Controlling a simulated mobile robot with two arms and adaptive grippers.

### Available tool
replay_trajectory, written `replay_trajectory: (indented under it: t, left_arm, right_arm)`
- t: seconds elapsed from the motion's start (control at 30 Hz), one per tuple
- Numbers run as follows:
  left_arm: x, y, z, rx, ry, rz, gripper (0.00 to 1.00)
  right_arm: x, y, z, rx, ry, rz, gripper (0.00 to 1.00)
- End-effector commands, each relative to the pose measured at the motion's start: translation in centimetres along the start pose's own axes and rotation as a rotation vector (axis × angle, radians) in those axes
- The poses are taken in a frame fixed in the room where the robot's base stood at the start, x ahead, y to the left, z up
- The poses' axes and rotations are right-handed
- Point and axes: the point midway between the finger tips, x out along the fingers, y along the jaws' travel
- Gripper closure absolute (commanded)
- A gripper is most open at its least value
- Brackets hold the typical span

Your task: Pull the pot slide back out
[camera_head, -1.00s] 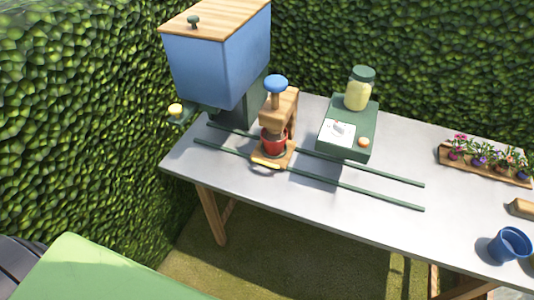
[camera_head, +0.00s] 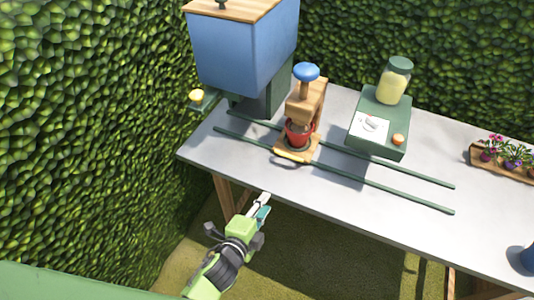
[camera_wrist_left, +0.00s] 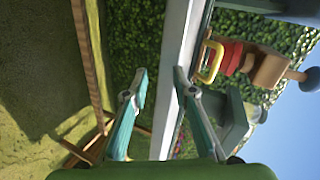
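The pot slide (camera_head: 312,148), a small wooden plate with a loop handle at its front, sits on two green rails (camera_head: 385,183) on the table. A red pot (camera_head: 299,136) stands on it, beneath a wooden press with a blue knob (camera_head: 306,72). In the left wrist view the yellowish handle loop (camera_wrist_left: 209,62) shows right of the fingers, with the red pot (camera_wrist_left: 233,58) behind it. My left gripper (camera_head: 263,206) is in front of the table edge, below the slide, apart from it. Its fingers (camera_wrist_left: 160,75) are spread and empty. My right gripper is not in view.
A blue hopper (camera_head: 240,50) stands at the table's back left. A green box (camera_head: 379,120) with a jar (camera_head: 395,80) stands right of the press. A flower tray (camera_head: 490,165) and a blue cup (camera_head: 527,257) are farther right. The front table strip (camera_head: 330,200) is clear.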

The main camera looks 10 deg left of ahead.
Motion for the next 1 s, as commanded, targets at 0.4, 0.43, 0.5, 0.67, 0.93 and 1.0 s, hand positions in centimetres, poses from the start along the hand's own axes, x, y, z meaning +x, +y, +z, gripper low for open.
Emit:
replay_trajectory:
  t: [0.4, 0.43, 0.5, 0.67, 0.93, 1.0]
  left_arm:
    - [-1.3, -9.3, -3.2, 0.197, 0.033, -0.185, 0.75]
    - [-1.0, -9.4, -3.2, 0.197, 0.033, -0.184, 0.75]
    - [-0.1, -9.6, -3.2, 0.197, 0.033, -0.184, 0.75]
    - [3.2, -10.2, -3.4, 0.194, 0.033, -0.183, 0.75]
    - [8.5, -11.0, -3.7, 0.191, 0.033, -0.182, 0.75]
    - [9.5, -11.1, -3.7, 0.192, 0.033, -0.181, 0.75]
  right_arm:
    - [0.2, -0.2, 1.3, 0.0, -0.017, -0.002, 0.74]
    - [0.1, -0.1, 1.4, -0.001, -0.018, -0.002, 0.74]
    - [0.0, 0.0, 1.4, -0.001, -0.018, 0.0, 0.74]
    - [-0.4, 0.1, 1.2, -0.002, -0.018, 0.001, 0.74]
    - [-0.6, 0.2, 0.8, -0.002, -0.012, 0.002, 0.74]
    - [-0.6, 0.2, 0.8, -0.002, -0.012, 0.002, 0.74]
